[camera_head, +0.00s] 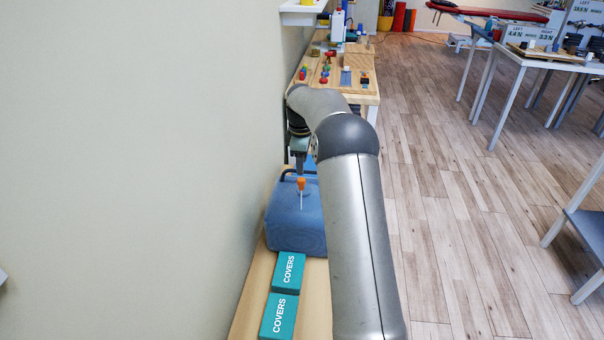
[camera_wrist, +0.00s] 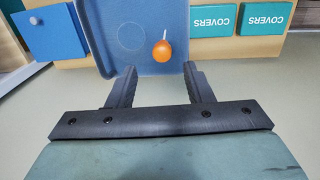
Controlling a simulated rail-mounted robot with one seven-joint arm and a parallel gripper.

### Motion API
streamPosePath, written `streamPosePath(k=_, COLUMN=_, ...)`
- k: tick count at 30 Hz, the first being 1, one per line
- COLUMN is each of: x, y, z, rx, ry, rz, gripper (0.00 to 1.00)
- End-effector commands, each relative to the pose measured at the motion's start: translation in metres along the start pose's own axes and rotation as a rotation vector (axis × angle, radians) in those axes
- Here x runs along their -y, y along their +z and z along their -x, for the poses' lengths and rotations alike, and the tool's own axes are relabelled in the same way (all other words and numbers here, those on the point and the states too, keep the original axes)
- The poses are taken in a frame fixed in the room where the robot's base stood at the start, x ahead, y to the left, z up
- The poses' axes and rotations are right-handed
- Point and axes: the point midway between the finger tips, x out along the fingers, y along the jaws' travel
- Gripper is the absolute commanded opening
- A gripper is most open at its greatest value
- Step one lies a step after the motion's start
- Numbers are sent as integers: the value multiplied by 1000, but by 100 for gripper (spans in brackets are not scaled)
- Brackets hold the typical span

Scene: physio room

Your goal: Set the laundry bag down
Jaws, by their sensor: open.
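The laundry bag, a blue-grey block-shaped bag (camera_head: 296,226), stands on a narrow wooden shelf (camera_head: 318,290) along the wall. An orange toggle on a pale cord (camera_head: 301,184) is on it. In the wrist view part of the bag (camera_wrist: 110,28) shows at the top, with the orange toggle (camera_wrist: 162,50) round and close to the fingertips. My gripper (camera_wrist: 161,70) is open, its two fingers apart with nothing between them. In the head view my gripper (camera_head: 301,168) points down just above the bag's far part; the arm hides some of it.
Two teal boxes marked COVERS (camera_head: 289,271) (camera_head: 279,316) lie on the shelf in front of the bag. A blue box with a white knob (camera_wrist: 52,33) is on the bag's other side. A wooden table with small items (camera_head: 340,70) stands beyond.

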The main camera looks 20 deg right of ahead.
Motion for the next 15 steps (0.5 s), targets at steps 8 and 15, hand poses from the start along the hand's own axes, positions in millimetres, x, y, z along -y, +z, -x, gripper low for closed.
streamPosePath(k=8, x=0, y=0, z=25, rx=0, ry=-1, rz=0, gripper=47)
streamPosePath(k=15, x=35, y=-9, z=49, rx=6, ry=0, rz=-75, gripper=47)
